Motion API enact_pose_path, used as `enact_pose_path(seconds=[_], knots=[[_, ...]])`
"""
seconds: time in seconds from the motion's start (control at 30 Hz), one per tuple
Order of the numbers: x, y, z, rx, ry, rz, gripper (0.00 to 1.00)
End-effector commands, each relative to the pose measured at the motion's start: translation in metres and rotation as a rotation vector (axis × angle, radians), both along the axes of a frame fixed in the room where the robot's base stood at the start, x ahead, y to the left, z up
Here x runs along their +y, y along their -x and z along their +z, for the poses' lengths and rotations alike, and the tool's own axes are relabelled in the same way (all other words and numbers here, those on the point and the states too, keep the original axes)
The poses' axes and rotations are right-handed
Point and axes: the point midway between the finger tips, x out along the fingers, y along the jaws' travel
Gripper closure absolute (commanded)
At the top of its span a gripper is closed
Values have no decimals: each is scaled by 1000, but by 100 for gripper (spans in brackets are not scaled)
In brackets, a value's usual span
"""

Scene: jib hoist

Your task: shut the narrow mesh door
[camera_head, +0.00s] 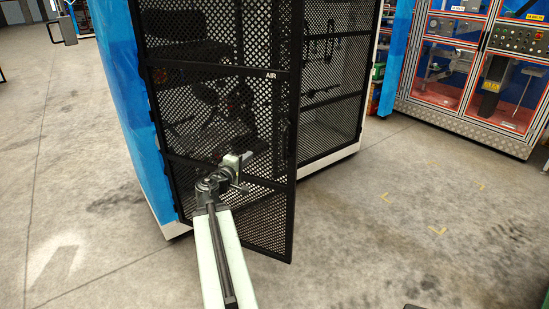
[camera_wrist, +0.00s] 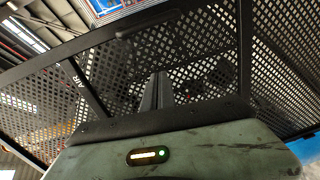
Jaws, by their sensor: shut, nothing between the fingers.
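The narrow mesh door (camera_head: 215,125) is a tall black perforated panel with an AIR label. It stands ajar in the head view, its left side along the blue cabinet wall and its free right edge swung out towards me. My gripper (camera_head: 244,161) is in front of the door's lower half, left of the free edge. In the wrist view the shut, empty fingers (camera_wrist: 160,90) point at the mesh, and the door's frame with the AIR label (camera_wrist: 79,83) crosses the left. I cannot tell whether the fingertips touch the mesh.
The mesh cage (camera_head: 335,85) behind the door has a white base, with tools hanging inside. The blue side wall (camera_head: 130,110) is at left. A glazed machine cabinet (camera_head: 465,75) stands at the right. The concrete floor (camera_head: 400,230) right of the door is clear.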

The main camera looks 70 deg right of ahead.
Motion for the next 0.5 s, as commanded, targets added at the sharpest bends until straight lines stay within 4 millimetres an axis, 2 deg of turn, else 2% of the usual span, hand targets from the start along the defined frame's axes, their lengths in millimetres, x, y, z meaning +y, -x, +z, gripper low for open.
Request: enact_pose_path(seconds=[0.03, 0.13, 0.37, 0.5], knots=[[-11, 16, -6, 36, 32, -6, 100], [-22, 30, 1, 84, 68, -5, 100], [-31, 32, 6, 94, 76, -5, 100], [-55, 33, 5, 93, 75, -7, 100]])
